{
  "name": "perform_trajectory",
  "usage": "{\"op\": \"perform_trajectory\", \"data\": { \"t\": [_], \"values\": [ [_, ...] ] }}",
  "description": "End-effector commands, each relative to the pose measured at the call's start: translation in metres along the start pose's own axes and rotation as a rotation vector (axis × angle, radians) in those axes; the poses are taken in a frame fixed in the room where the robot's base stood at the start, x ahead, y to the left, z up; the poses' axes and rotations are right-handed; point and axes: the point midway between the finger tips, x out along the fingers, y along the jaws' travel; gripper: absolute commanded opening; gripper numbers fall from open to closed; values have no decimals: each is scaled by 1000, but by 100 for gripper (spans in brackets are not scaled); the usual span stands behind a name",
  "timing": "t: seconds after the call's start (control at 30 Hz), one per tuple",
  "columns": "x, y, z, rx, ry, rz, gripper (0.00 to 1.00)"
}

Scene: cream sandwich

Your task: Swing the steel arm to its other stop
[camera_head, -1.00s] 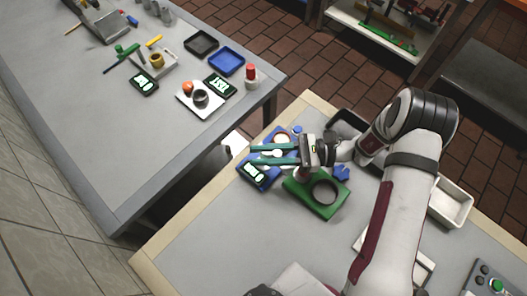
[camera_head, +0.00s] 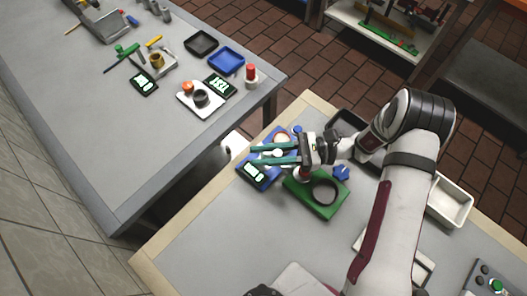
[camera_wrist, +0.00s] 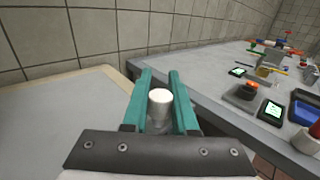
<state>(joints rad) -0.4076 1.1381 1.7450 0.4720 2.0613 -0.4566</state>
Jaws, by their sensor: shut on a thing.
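My gripper (camera_head: 255,155) has two long teal fingers, which reach left over the blue device in the head view. They are shut on a white cylindrical knob (camera_head: 277,153), which stands upright between them in the wrist view (camera_wrist: 160,98). A greyish shaft shows under the knob there. The blue device (camera_head: 251,181) has a lit display at its front and a pale ring behind the fingers. I cannot make out the steel arm itself; the fingers and the knob cover that area.
A green block (camera_head: 330,205) with a dark ring sits just right of the device. A blue knob-like piece (camera_head: 341,172), a black tray (camera_head: 349,122) and a white tray (camera_head: 450,203) are near my arm. The table's left front is clear. A second grey table (camera_head: 130,170) stands left, across a gap.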

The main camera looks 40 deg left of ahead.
Motion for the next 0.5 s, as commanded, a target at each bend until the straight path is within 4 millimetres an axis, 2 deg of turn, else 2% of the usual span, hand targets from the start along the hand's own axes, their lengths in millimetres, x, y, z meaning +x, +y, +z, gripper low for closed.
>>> {"op": "perform_trajectory", "data": {
  "t": [0.5],
  "values": [
    [-10, -2, -1, -2, 2, 327, 0]
  ]
}}
